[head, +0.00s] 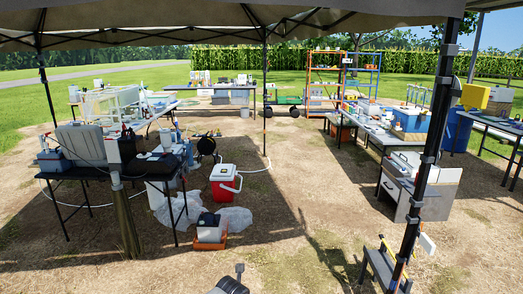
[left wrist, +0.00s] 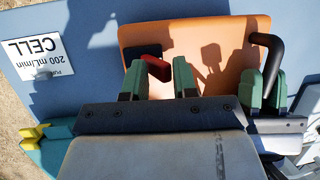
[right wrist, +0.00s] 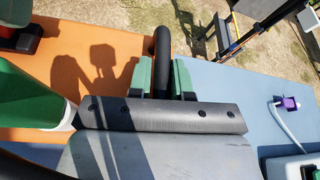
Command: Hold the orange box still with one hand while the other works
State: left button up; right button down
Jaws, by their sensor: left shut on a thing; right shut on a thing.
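The orange box (left wrist: 222,38) fills the middle of the left wrist view, and its flat orange face also shows in the right wrist view (right wrist: 60,65). A curved black handle (right wrist: 162,50) rises at its edge. My right gripper (right wrist: 162,80) is shut on this handle, one green finger on each side. A small red and black part (left wrist: 155,67) is at the other side of the box. My left gripper (left wrist: 160,82) is shut on it, its green fingers on either side.
The box is on a blue surface (left wrist: 85,65) with an upside-down white label (left wrist: 40,60). A yellow and teal part (left wrist: 38,140) lies at lower left. A purple-tipped white tube (right wrist: 290,104) is at right. The head view shows tables and a red cooler (head: 225,184).

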pick_arm(q)
jog(key=o, duration=0.4)
jog(key=shift+d, duration=0.15)
pick_arm(e)
jog(key=shift+a, duration=0.2)
pick_arm(q)
jog(key=shift+o, duration=0.3)
pick_arm(e)
jog(key=shift+d, duration=0.1)
pick_arm(q)
jog(key=shift+s+a+r, duration=0.15)
jog(key=shift+a+r, duration=0.05)
jog(key=shift+r, duration=0.45)
jog(key=v, duration=1)
jog(key=shift+s+r, duration=0.2)
jog(key=shift+r, duration=0.05)
